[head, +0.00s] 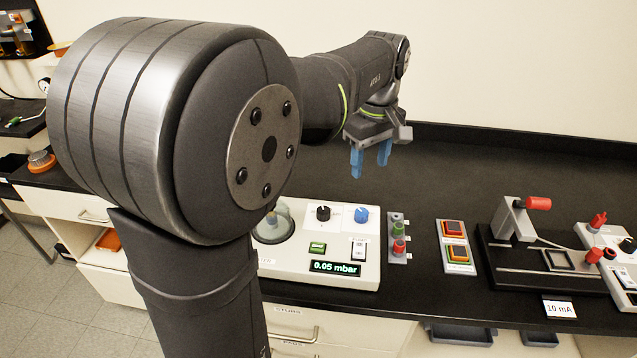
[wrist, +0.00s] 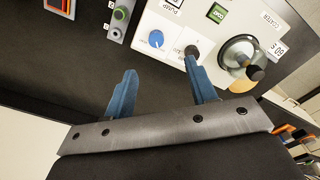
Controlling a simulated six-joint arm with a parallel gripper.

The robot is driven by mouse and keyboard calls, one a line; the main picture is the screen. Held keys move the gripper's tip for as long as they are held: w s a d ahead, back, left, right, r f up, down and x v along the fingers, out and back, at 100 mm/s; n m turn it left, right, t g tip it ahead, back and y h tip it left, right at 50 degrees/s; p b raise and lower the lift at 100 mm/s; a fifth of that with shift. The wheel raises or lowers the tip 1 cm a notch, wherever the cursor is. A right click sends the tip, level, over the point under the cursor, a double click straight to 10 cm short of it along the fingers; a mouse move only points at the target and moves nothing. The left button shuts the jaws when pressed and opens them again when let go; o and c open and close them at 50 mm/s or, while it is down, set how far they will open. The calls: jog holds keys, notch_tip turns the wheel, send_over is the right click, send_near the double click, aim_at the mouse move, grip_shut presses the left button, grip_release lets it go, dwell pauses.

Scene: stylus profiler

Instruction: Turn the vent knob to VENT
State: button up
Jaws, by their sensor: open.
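The white coater panel (head: 288,262) carries a black knob (head: 323,213) and a blue knob (head: 361,214). Their labels are too small to read, so I cannot tell which is the vent knob. In the wrist view the blue knob (wrist: 156,38) has a pale pointer mark, and the black knob (wrist: 191,50) is partly behind the right finger. My gripper (head: 370,156) is open and empty, with blue fingers pointing down, above and behind the panel. In the wrist view my gripper (wrist: 160,72) shows its fingers spread, apart from both knobs.
The panel's display (head: 336,267) reads 0.05 mbar. A glass chamber (head: 272,226) stands at the panel's left, partly behind my arm. To the right are a grey block with coloured buttons (head: 398,238), a red-and-orange button box (head: 455,246) and a lever device (head: 515,222). The counter behind is clear.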

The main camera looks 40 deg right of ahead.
aim_at(362, 212)
jog(key=f+n, duration=0.1)
jog(key=f, duration=0.4)
jog(key=w+d+f+n, duration=0.1)
jog(key=f, duration=0.5)
jog(key=w+f, duration=0.1)
jog(key=f, duration=0.4)
jog(key=shift+d+f+n, duration=0.4)
jog(key=c, duration=1)
